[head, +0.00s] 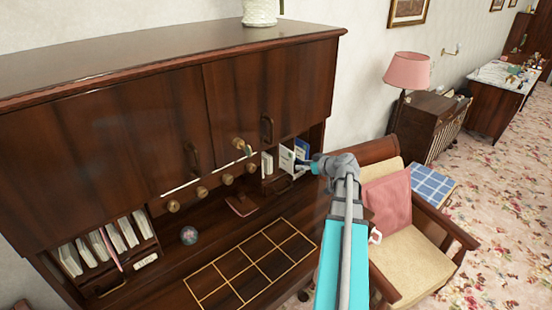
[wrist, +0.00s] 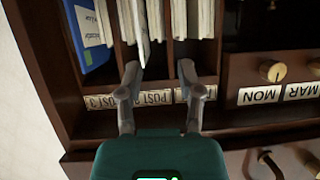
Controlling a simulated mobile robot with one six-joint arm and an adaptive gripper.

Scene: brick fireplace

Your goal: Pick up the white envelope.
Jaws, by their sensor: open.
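Several white envelopes stand on edge in the slots of the desk's pigeonholes. In the wrist view one white envelope (wrist: 142,30) sticks out furthest, nearest the left finger and just beyond the fingertips. More white edges (wrist: 178,18) stand to its right. Which one the task means I cannot tell. My gripper (wrist: 158,70) is open and empty at the front of the slots, with the fingers apart. In the head view my gripper (head: 309,166) is at the right-hand pigeonholes, beside a white paper face (head: 286,159).
A blue item (wrist: 84,38) stands in the slot at left in the wrist view. Slot dividers and labelled drawers (wrist: 268,92) are close by. The dark wooden desk (head: 150,265) has an open gridded top. An armchair (head: 405,262) stands right of it.

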